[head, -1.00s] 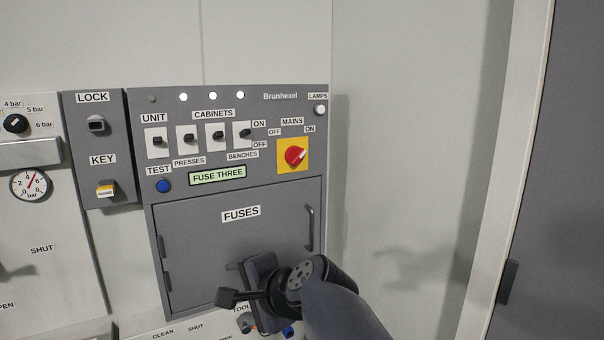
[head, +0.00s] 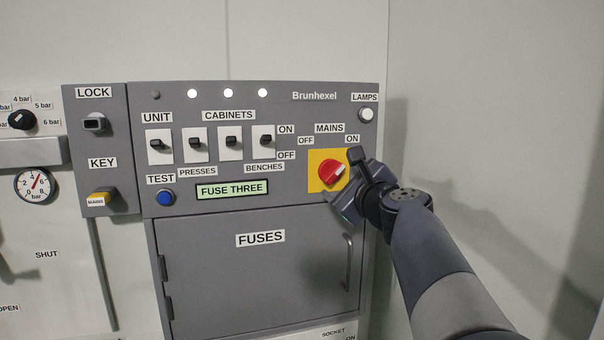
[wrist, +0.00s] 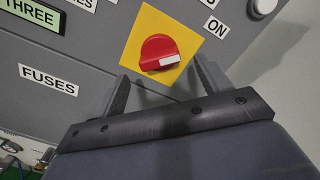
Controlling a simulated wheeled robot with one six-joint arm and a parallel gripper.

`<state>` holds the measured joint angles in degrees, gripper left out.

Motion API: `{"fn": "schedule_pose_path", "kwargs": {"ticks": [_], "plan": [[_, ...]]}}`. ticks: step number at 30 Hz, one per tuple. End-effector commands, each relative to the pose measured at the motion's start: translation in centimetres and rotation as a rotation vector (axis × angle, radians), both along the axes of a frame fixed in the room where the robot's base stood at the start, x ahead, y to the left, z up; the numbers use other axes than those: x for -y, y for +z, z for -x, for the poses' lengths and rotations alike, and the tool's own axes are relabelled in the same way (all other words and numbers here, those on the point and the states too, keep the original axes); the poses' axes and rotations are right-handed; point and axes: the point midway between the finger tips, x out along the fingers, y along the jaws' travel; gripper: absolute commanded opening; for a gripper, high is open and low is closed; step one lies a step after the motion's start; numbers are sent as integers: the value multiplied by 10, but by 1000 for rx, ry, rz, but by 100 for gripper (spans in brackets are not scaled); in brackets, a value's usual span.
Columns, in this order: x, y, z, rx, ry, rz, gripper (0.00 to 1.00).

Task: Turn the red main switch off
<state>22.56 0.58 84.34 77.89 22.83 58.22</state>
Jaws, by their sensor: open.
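The red main switch (head: 333,173) is a round knob on a yellow plate (head: 316,184), under the MAINS label at the right of the grey panel. Its white mark points up and right, toward the ON label (head: 352,139); the OFF label (head: 306,141) is up and left. In the wrist view the red knob (wrist: 159,52) shows ahead, between the fingers' directions. My gripper (wrist: 163,85) is open and empty, with one finger to each side and the knob just beyond the tips. In the head view my gripper (head: 343,180) covers the plate's right edge. I cannot tell whether it touches.
Toggle switches (head: 231,143) stand left of the main switch. The LAMPS button (head: 367,115) is above right. The fuse door (head: 250,285) with its handle (head: 348,262) is below. A pale wall (head: 480,130) stands close on the right.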

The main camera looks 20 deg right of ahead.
Motion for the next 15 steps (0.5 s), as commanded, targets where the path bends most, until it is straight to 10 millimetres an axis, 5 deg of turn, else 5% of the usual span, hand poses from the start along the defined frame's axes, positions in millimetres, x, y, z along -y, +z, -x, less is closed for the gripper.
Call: {"fn": "schedule_pose_path", "kwargs": {"ticks": [6,15], "plan": [[0,0,-34,-2,2,0,73],[0,0,-52,1,1,2,73]]}}
